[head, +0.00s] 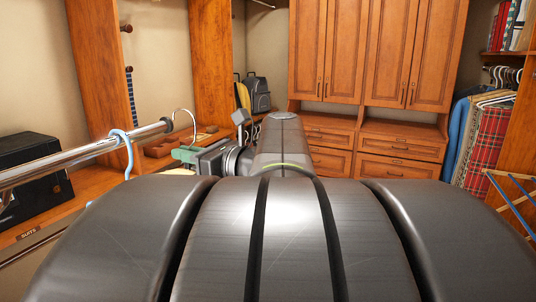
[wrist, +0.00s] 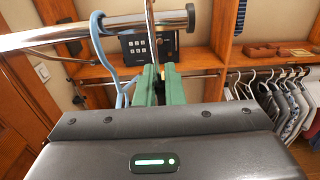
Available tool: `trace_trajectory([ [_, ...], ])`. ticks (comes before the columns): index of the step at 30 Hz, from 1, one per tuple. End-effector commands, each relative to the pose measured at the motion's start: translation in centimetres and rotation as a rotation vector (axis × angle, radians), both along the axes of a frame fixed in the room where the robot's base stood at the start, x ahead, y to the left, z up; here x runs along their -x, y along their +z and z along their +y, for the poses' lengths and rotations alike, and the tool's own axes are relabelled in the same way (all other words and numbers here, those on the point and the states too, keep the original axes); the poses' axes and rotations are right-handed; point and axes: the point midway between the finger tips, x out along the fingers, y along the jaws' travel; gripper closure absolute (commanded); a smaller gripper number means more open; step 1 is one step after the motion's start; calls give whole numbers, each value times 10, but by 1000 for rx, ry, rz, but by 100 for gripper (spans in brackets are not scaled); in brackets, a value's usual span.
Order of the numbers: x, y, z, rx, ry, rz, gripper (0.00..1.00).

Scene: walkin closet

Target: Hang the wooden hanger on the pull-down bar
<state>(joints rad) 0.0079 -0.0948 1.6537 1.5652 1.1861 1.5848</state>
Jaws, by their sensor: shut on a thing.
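The pull-down bar (head: 85,151) is a shiny metal rod entering from the left in the head view, with a free end near the middle left. It crosses the top of the wrist view (wrist: 110,25). My gripper (head: 186,154) has green fingers, shut on the wooden hanger; it also shows in the wrist view (wrist: 157,84). The hanger's thin metal hook (head: 193,122) rises above the fingers, its curve close to the bar's end. In the wrist view the hook's stem (wrist: 149,45) stands upright across the bar; I cannot tell whether they touch. The wooden body is mostly hidden.
A light-blue hanger (head: 127,150) hangs on the bar, just left of my gripper. A black box (head: 32,165) sits on the shelf at left. Clothes on hangers (wrist: 275,105) hang at right in the wrist view. Wooden cabinets (head: 385,50) stand behind.

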Motion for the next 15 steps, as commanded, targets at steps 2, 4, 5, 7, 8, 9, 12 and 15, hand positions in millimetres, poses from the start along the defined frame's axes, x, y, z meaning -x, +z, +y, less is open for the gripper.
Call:
trace_trajectory([
  [2,-3,0,8,0,4,0,100],
  [4,-5,0,15,-1,4,-1,100],
  [5,-6,0,18,-1,4,-1,100],
  [7,-9,0,24,0,4,-1,100],
  [8,-10,0,27,0,3,0,100],
  [9,-12,0,30,0,3,0,100],
  [12,-16,0,40,0,3,0,100],
  [15,-20,0,49,0,3,0,100],
])
